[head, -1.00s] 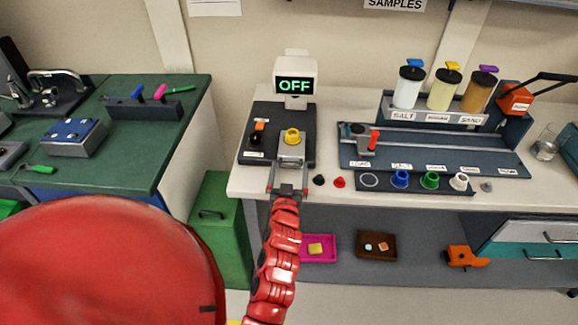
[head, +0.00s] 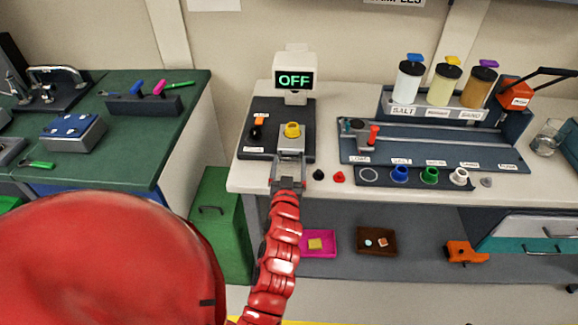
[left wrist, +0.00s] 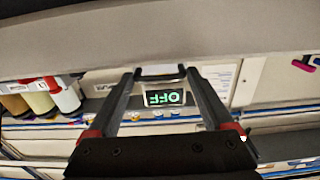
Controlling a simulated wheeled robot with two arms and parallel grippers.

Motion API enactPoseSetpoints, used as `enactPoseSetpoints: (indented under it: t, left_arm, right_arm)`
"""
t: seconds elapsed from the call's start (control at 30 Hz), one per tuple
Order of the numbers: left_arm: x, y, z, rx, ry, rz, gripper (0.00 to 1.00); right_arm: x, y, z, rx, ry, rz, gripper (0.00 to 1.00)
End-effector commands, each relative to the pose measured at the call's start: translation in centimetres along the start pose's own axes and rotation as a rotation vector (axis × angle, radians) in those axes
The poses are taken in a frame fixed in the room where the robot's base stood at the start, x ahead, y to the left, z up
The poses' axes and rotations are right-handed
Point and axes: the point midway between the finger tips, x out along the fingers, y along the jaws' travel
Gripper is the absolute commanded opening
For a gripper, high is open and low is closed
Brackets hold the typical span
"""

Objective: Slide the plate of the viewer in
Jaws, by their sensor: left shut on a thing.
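The viewer is a dark base (head: 272,112) with a white head and a screen (head: 294,80) that reads OFF in green. Its light grey plate (head: 292,143) lies at the right of the base and carries a yellow cup (head: 292,130). My left gripper (head: 289,162) is at the front end of the plate, over the bench's front edge, shut on the plate's front grip. In the left wrist view, a pale bar (left wrist: 160,72) lies between my fingertips, with the OFF screen upside down behind it. My right gripper is not in view.
An orange and black knob (head: 257,126) stands on the base's left side. A black plug (head: 318,175) and a red plug (head: 339,177) lie just right of my gripper. A dark rail (head: 440,150) and a cup row stand farther right. A green cabinet (head: 220,240) is below left.

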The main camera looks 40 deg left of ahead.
Motion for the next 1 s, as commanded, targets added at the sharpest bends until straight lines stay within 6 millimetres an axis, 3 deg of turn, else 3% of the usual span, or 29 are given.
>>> enactPoseSetpoints:
  t: [0.23,0.5,0.53,0.6,0.87,1.0]
  left_arm:
    - [3.5,-0.2,0.1,0.001,0.002,-0.004,0.0]
    - [3.6,-0.2,0.0,0.002,-0.002,-0.003,0.0]
    - [3.6,-0.2,0.0,0.002,-0.002,-0.003,0.89]
    - [3.6,-0.2,0.0,0.002,-0.001,-0.003,0.97]
    - [3.4,-0.1,0.0,0.001,0.0,-0.001,0.97]
    - [2.3,0.0,0.3,0.001,-0.002,0.001,0.97]
  right_arm:
    - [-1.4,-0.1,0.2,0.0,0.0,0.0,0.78]
    - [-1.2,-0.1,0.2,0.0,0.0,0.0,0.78]
    - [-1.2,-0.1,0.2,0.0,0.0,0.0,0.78]
    - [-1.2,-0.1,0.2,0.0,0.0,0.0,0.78]
    - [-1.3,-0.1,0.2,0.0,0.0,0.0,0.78]
    - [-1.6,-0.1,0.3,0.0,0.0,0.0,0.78]
